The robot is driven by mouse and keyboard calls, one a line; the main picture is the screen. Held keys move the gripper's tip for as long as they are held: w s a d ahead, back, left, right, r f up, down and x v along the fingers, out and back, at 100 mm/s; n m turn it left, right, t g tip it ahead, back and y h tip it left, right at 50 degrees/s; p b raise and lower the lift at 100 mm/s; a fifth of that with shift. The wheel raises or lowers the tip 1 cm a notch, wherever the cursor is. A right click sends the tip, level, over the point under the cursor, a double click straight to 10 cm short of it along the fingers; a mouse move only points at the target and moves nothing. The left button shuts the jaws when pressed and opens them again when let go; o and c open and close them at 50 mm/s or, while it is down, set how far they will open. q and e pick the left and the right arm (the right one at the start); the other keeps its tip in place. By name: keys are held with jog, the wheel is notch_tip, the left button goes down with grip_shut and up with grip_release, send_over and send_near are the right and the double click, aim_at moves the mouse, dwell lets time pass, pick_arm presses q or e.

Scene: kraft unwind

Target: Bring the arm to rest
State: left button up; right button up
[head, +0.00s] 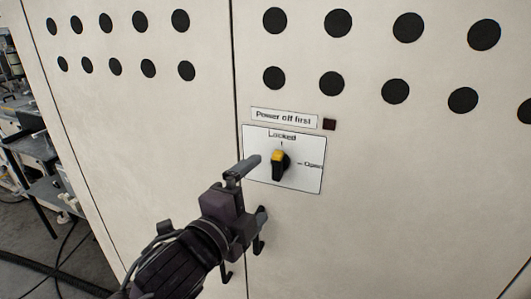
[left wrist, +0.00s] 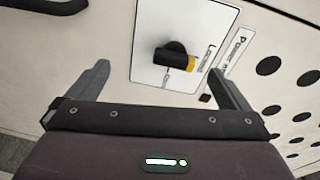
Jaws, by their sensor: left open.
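My left gripper (head: 251,190) is in front of the cabinet, just left of and below the rotary switch. Its jaws are open and empty. The switch knob (head: 280,163) is black with a yellow end, and the yellow end points up toward the "Locked" mark on its white plate (head: 309,180). In the left wrist view the knob (left wrist: 174,57) shows beyond and between the two spread fingers (left wrist: 160,88), apart from them. My right gripper is in neither view.
A pale cabinet (head: 400,220) with rows of black round holes fills most of the view. A "Power off first" label (head: 284,118) and a dark red square lamp (head: 329,124) are above the plate. Equipment (head: 45,180) and cables on the floor (head: 65,260) are at the far left.

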pick_arm(q)
jog(key=s+a+f+n+g+y, duration=0.25)
jog(key=a+f+n, duration=0.3)
jog(key=f, duration=0.35)
jog(key=s+a+f+n+g+y, duration=0.2)
jog(key=a+f+n+g+y, duration=0.15)
jog(key=f+n, duration=0.45)
jog(key=s+a+f+n+g+y, duration=0.1)
jog(key=s+a+f+n+g, duration=0.2)
jog(key=s+f, duration=0.3)
jog(key=s+a+f+n+g+y, duration=0.1)
jog(key=s+a+f+n+g, duration=0.25)
jog(key=s+f, duration=0.25)
notch_tip(320, 180, down, 31)
jog(key=s+b, duration=0.2)
jog(key=s+a+f+g+b, duration=0.1)
jog(key=s+a+f, duration=0.1)
jog(key=s+f, duration=0.8)
jog(key=s+a+f+g, duration=0.1)
jog(key=s+f, duration=0.9)
jog(key=f, duration=0.1)
jog(key=shift+a+m+b, duration=0.3)
jog(key=shift+a+b, duration=0.05)
jog(key=shift+f, duration=0.1)
